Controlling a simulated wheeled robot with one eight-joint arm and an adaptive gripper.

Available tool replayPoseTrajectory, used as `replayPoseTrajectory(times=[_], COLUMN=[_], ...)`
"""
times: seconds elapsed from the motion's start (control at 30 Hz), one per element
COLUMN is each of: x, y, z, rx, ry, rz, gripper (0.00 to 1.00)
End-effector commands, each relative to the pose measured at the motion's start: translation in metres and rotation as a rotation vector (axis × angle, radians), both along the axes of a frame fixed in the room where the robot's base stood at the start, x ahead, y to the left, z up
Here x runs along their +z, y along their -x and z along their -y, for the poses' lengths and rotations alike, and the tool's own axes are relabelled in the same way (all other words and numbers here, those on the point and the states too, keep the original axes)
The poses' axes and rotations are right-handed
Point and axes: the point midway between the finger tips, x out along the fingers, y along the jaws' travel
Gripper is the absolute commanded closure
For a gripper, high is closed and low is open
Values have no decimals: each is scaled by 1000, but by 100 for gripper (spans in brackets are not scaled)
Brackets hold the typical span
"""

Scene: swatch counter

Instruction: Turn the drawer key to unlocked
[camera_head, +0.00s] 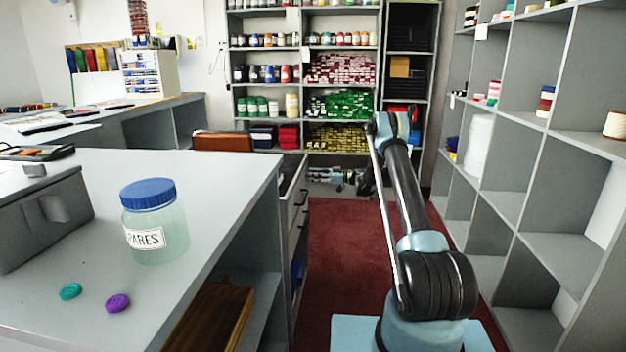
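A drawer unit (292,215) with pale fronts and dark handles stands at the far end of the counter, seen at a steep angle. I cannot make out a key or a lock on it; they are hidden or too small to tell. My arm rises at the right of the aisle and bends at its top. Its far end, with what looks like my gripper (320,177), is small and dark beyond the elbow, low before the back shelves and just right of the drawer unit. I cannot tell whether the fingers are open or shut.
A jar marked "SPARES" (154,222), a teal button (70,291) and a purple button (117,303) are on the counter (225,185). A brown chair back (222,141) is behind it. Grey shelving (565,190) lines the right. Red carpet (335,250) fills the clear aisle.

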Motion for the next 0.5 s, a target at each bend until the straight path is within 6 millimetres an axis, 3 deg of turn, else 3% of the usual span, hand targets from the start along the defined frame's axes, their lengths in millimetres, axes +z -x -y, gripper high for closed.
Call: replayPoseTrajectory(times=[0.13,0.27,0.5], x=[0,0,0], y=[0,0,0], z=[0,0,0], rx=[0,1,0], ry=[0,0,0], rz=[0,0,-1], gripper=[72,100,100])
